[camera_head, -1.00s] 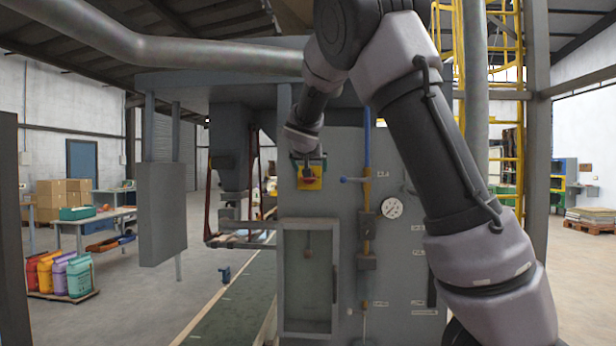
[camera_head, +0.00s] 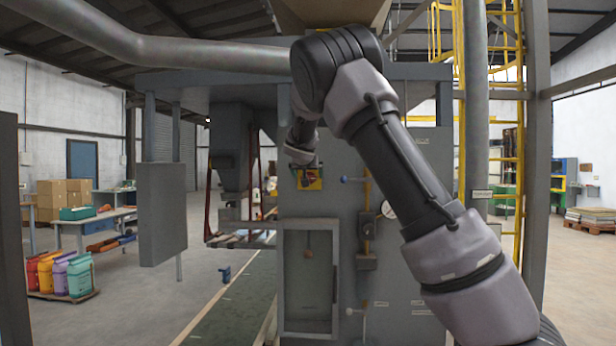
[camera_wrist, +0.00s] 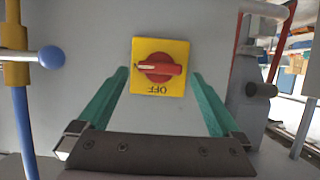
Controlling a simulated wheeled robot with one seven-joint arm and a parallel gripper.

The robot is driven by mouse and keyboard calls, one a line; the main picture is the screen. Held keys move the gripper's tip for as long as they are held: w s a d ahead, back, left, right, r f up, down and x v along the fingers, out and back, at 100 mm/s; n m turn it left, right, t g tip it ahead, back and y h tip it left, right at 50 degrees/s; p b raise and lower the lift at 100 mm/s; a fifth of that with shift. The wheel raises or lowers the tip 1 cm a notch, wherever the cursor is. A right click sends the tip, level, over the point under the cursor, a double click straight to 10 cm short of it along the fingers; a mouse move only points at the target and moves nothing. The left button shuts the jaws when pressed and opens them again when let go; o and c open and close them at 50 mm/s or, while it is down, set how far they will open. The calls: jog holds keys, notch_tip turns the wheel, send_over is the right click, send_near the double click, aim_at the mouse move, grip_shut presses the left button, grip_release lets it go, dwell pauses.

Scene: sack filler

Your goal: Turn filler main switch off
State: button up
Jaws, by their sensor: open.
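The main switch is a red rotary handle (camera_wrist: 160,68) on a yellow square plate (camera_wrist: 174,90) with the word OFF, upside down in the wrist view. The handle lies about level across the plate, with a pale mark at its left end. The plate also shows in the head view (camera_head: 314,184), partly hidden behind my wrist. My gripper (camera_wrist: 161,73) is open, its two teal fingers pointing at the panel, one on each side of the switch. Nothing is between the fingers except the view of the switch; contact cannot be told.
A blue ball-ended lever (camera_wrist: 52,57) on a blue pipe (camera_wrist: 22,115) stands at the left in the wrist view. A grey box-like fitting (camera_wrist: 248,100) stands at the right in the wrist view.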

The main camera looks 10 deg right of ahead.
jog(key=shift+w+d+f, duration=0.15)
jog(key=shift+w+d, duration=0.05)
jog(key=shift+w, duration=0.25)
jog(key=c, duration=1.3)
jog(key=shift+a, duration=0.1)
jog(key=shift+w+a+f+n+t+h, duration=0.2)
jog(key=shift+n+h, duration=1.05)
jog(key=shift+n, duration=1)
jog(key=shift+s+a+f+n+t+h, duration=0.15)
jog(key=shift+a+f+n+h, duration=0.15)
jog(key=shift+n+h, duration=1.4)
jog(key=shift+w+a+f+n+t+h, duration=0.25)
jog(key=shift+n+h, duration=0.5)
jog(key=shift+n, duration=2)
jog(key=shift+s+d+f, duration=0.1)
jog(key=shift+s, duration=0.05)
